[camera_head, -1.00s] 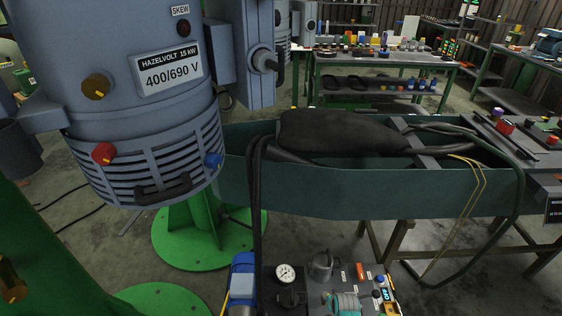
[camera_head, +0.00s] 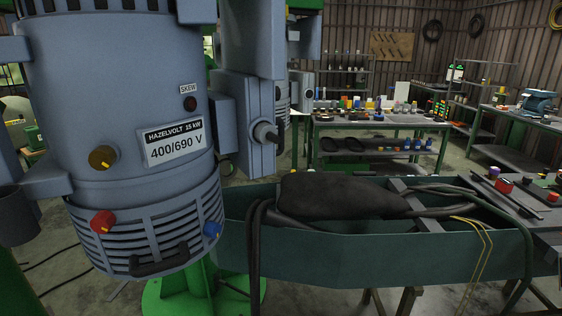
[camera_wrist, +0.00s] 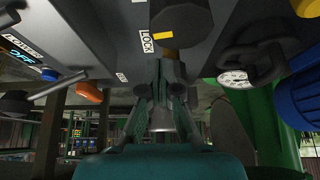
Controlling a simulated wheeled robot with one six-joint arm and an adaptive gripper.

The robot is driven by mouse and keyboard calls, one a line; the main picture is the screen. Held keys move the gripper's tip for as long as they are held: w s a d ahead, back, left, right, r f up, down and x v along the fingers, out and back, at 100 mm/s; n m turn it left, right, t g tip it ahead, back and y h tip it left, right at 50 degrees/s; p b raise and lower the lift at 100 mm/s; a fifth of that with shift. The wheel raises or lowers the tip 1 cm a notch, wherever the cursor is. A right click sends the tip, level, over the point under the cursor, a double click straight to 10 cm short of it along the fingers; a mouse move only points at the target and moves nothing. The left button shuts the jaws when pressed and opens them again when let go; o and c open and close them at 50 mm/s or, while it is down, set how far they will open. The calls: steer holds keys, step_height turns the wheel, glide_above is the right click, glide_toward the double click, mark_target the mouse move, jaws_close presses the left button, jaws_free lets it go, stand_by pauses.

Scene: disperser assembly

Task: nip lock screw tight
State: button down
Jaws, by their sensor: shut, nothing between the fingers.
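In the wrist view, a dark round knob (camera_wrist: 183,18) with a brownish end stands beside a white label reading LOCK (camera_wrist: 146,42). It appears to be the lock screw; a yellow mark lies against its edge. My gripper (camera_wrist: 170,62) is shut and empty, with its fingertips close to the knob in the picture. I cannot tell whether they touch it. The fingers hide part of the grey panel (camera_wrist: 105,35). Neither my gripper nor the LOCK label shows in the head view.
In the wrist view, a gauge (camera_wrist: 236,78), dark handle (camera_wrist: 258,58), blue part (camera_wrist: 300,100) and orange knob (camera_wrist: 88,93) surround the gripper. The head view shows a large grey motor housing (camera_head: 120,90), a green trough (camera_head: 330,255) and a back workbench (camera_head: 380,122).

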steer(key=shift+w+a, duration=0.1)
steer(key=shift+w, duration=0.1)
stand_by(0.3)
steer(key=shift+s+a, duration=0.2)
steer(key=shift+a, duration=0.55)
steer(key=shift+w+a, duration=0.2)
steer(key=shift+a, duration=0.35)
stand_by(0.4)
steer(key=shift+s+a, duration=0.1)
steer(key=shift+s, duration=0.25)
step_height(320, 180, up, 6)
stand_by(0.5)
steer(key=shift+s, duration=0.1)
steer(key=shift+d+f, duration=0.4)
steer(key=shift+f, duration=0.6)
steer(key=shift+d+f, duration=0.4)
steer(key=shift+f, duration=0.6)
steer(key=shift+d+f, duration=0.4)
steer(key=shift+f, duration=0.6)
